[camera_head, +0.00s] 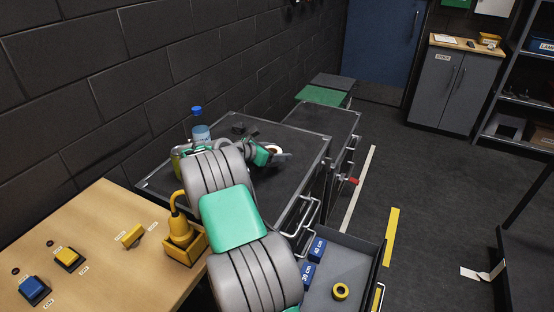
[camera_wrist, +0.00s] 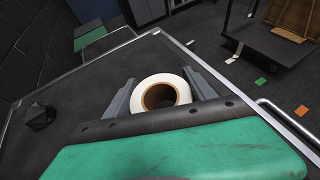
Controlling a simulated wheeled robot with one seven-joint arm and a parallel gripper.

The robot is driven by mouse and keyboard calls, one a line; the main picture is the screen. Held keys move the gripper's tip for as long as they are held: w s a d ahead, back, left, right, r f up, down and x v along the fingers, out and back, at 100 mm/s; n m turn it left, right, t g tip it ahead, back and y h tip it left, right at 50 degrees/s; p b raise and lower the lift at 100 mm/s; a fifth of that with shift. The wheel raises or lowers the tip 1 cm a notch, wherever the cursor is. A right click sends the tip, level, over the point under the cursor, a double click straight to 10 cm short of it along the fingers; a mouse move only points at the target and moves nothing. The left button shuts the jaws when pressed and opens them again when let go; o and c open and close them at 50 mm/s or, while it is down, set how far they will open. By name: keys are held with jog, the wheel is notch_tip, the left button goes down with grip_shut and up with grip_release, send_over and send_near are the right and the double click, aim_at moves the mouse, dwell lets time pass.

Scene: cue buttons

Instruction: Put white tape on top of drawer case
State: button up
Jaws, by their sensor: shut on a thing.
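The white tape (camera_wrist: 148,84) is a roll with a brown core, held between the two grey fingers of my gripper (camera_wrist: 160,82) in the wrist view. In the head view the tape (camera_head: 273,149) shows small at the end of my arm, partly hidden by my gripper (camera_head: 279,157). My gripper is shut on it, over the dark, metal-edged top of the drawer case (camera_head: 305,145). The top also fills much of the wrist view (camera_wrist: 85,85). I cannot tell whether the tape touches the top.
A blue-capped bottle (camera_head: 200,131) and a small dark object (camera_head: 243,127) stand on the case top. An open drawer (camera_head: 345,255) holds yellow tape (camera_head: 340,291) and blue boxes (camera_head: 317,249). A wooden table (camera_head: 100,225) with buttons is at left. The right part of the top is clear.

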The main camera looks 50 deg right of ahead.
jog(key=shift+w+d+f, duration=0.1)
jog(key=shift+d+f, duration=0.05)
jog(key=shift+f, duration=1.55)
jog(key=shift+f, duration=0.1)
jog(key=o, duration=1.4)
jog(key=shift+f, duration=0.1)
jog(key=shift+w+r, duration=0.1)
jog(key=shift+r, duration=0.15)
jog(key=v, duration=1.2)
jog(key=shift+f, duration=0.1)
